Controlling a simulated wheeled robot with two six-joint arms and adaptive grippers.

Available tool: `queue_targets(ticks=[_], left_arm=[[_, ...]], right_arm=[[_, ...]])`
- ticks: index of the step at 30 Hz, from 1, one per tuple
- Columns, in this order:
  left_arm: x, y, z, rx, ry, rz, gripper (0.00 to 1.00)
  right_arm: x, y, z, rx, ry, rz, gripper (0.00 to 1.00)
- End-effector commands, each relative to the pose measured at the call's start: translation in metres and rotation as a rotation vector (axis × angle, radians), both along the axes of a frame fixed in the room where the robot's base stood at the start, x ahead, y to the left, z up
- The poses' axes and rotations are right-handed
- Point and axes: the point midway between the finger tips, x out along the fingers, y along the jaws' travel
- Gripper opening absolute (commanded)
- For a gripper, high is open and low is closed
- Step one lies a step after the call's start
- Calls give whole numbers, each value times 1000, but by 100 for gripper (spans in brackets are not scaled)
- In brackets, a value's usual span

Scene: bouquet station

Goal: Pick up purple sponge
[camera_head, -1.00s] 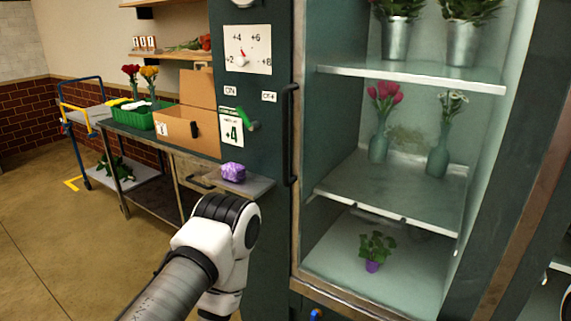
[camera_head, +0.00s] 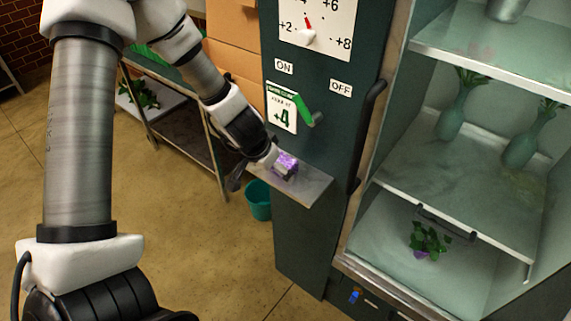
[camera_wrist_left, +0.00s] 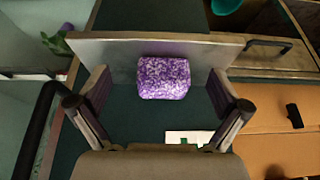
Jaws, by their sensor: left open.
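The purple sponge (camera_head: 288,162) sits on a small grey shelf (camera_head: 312,186) fixed to the front of the dark green cabinet. In the left wrist view the speckled sponge (camera_wrist_left: 163,78) lies between the two spread fingers, a little beyond their tips, with a gap on each side. My left gripper (camera_head: 272,166) is at the shelf, right by the sponge, and covers part of it in the head view. It also shows in the left wrist view (camera_wrist_left: 160,100), open and empty. My right gripper is in neither view.
A green lever (camera_head: 305,112) and a black door handle (camera_head: 368,135) stick out near the shelf. The glass-fronted cooler on the right holds vases and a small potted plant (camera_head: 427,240). A teal bin (camera_head: 258,200) stands on the floor below. Cardboard boxes (camera_head: 232,62) are behind my arm.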

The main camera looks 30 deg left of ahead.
Motion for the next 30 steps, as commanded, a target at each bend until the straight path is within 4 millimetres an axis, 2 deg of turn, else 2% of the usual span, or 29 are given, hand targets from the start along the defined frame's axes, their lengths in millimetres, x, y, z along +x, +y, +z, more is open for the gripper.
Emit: queue_targets(ticks=[8, 9, 10, 17, 18, 22, 30], left_arm=[[50, -4, 3, 3, -1, -2, 100], [51, -5, -10, 0, 0, -1, 100], [52, -5, -13, -1, 0, 0, 100], [53, -5, -11, -1, -1, 0, 100], [53, -5, -11, -1, -1, 0, 86], [53, -4, -11, -1, -1, 0, 41], [52, -4, -11, -1, 0, 0, 41]], right_arm=[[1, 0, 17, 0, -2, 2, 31], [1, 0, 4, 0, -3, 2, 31], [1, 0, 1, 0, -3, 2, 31], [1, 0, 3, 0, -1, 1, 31], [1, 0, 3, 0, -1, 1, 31], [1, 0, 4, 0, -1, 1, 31], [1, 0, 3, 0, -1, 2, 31]])
